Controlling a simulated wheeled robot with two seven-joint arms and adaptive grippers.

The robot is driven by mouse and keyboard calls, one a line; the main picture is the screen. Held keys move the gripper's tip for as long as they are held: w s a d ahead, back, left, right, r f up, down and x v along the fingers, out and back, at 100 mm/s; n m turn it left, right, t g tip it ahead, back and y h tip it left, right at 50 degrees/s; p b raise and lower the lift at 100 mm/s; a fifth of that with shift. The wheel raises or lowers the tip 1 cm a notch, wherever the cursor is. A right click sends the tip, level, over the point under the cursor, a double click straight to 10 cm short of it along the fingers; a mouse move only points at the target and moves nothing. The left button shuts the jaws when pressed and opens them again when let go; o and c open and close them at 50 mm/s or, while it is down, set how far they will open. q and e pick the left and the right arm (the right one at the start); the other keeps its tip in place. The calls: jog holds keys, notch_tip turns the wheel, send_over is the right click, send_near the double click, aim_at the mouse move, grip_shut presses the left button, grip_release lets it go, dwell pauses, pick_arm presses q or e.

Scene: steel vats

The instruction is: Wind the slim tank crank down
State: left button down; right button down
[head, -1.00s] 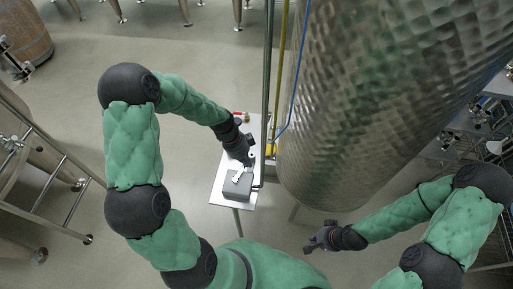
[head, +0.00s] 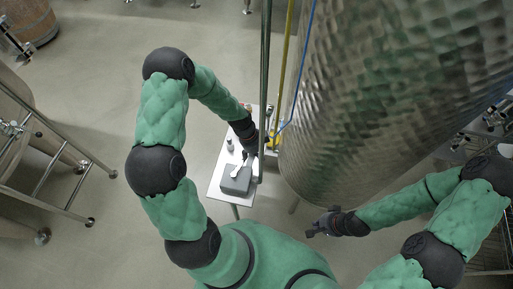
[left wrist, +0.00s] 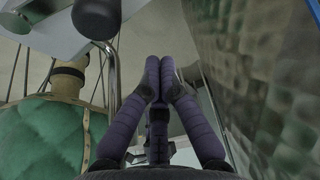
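The tall, wide steel tank (head: 385,90) with a dimpled skin fills the right of the head view. I cannot make out the slim tank's crank for certain. In the left wrist view, a bent metal rod (left wrist: 113,85) runs near a dark round knob (left wrist: 97,16), left of my fingers. My left gripper (head: 250,150) hangs over the small table, near the tank's left side. Its purple fingers (left wrist: 159,66) meet at the tips in the wrist view, with nothing visible between them. My right gripper (head: 318,228) hangs in front of the tank, holding nothing visible.
A small white table (head: 217,186) stands below my left gripper and carries a grey box (head: 237,183) with a white part, and a small bottle (head: 229,145). Green (head: 265,80) and yellow (head: 282,75) upright pipes run beside the tank. A metal stand (head: 55,170) is left; floor between is clear.

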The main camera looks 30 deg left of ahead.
pick_arm(q)
jog(key=shift+s+a+f+p, duration=0.1)
jog(key=shift+a+p, duration=0.05)
jog(key=shift+a, duration=0.85)
jog(key=shift+s+a+f+p, duration=0.1)
jog(key=shift+a+p, duration=0.05)
jog(key=shift+a, duration=0.8)
jog(key=shift+a, duration=0.1)
jog(key=shift+w+a+n+b, duration=0.1)
jog(key=shift+a+n+b, duration=0.1)
jog(key=shift+n+b, duration=0.25)
jog(key=shift+a+n+t+y+b, duration=0.2)
jog(key=shift+a+n+t+b, duration=0.3)
jog(key=shift+a+n+b, duration=0.9)
jog(key=shift+a+n+t+y+b, duration=0.2)
jog(key=shift+a+n+t+b, duration=0.3)
jog(key=shift+a+n+b, duration=0.9)
jog(key=shift+d, duration=0.2)
jog(key=shift+w, duration=0.15)
